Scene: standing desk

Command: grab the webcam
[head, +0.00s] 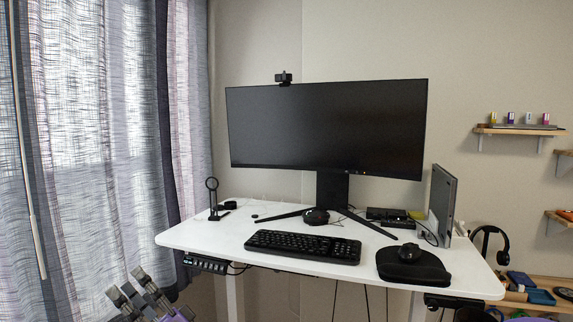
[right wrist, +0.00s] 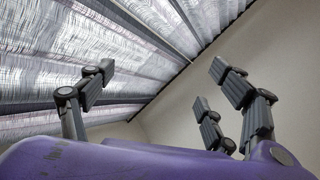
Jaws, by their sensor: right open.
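The webcam (head: 284,77) is small and black. It sits on the top edge of the wide black monitor (head: 325,128), left of the middle, in the head view. My right gripper (head: 127,284) is at the bottom left of the head view, in front of the curtain and left of the desk. It is well below the webcam and far from it. In the right wrist view my right gripper (right wrist: 158,82) has its grey fingers spread wide with nothing between them. The webcam does not show in that view. My left gripper is not in view.
The white desk (head: 210,236) holds a black keyboard (head: 302,246), a mouse (head: 409,252) on a dark pad, a small stand (head: 212,197) and an upright grey device (head: 442,203). The curtain (head: 80,130) hangs at the left. Wall shelves are at the right.

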